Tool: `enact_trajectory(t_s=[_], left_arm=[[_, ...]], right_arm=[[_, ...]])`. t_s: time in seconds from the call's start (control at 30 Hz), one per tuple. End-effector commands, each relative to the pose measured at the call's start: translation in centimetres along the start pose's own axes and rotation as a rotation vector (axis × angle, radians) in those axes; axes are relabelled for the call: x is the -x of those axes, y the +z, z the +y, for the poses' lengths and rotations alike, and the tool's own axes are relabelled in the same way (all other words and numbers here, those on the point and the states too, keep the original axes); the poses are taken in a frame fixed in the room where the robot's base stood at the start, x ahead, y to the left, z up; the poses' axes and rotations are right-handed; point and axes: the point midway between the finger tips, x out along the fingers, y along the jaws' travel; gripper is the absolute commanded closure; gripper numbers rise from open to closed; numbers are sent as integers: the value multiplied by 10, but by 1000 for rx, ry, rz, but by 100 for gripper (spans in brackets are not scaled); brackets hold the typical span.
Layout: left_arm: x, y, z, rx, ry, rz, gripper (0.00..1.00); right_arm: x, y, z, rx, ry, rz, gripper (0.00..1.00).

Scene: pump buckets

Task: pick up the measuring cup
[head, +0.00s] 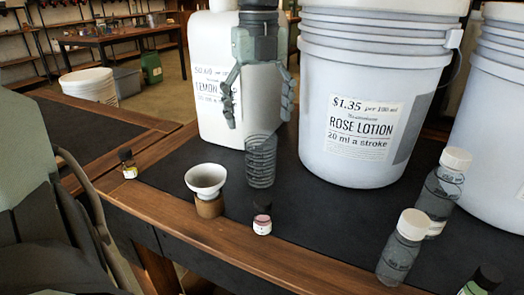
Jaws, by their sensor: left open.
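The measuring cup (261,160) is a clear, ringed cylinder, upright on the dark bench mat in the middle of the head view. My left gripper (259,108) points down above it, with its two fingers spread to either side. The fingertips are near or just above the height of the cup's rim, and I see no finger closed on it. The gripper is empty. My right gripper is not in view.
Behind stand a white lemon jug (215,75) and a rose lotion bucket (368,80). In front are a white funnel (205,178) on a brown holder, a small pink-labelled bottle (262,222), a small dark bottle (128,165) and white-capped bottles (402,250). Bare mat lies right of the cup.

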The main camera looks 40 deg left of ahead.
Motion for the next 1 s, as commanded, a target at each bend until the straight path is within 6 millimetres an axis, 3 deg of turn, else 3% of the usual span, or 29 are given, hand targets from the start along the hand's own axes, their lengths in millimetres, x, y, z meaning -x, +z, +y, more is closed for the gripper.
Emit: enact_trajectory(t_s=[0.6, 0.9, 1.0], left_arm=[[-73, -3, -1, -1, 2, 2, 19], [-78, -3, -2, 0, 0, 1, 19], [-78, -3, -2, 0, 0, 0, 31]], right_arm=[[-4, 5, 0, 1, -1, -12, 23], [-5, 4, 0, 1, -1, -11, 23], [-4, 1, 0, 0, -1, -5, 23]])
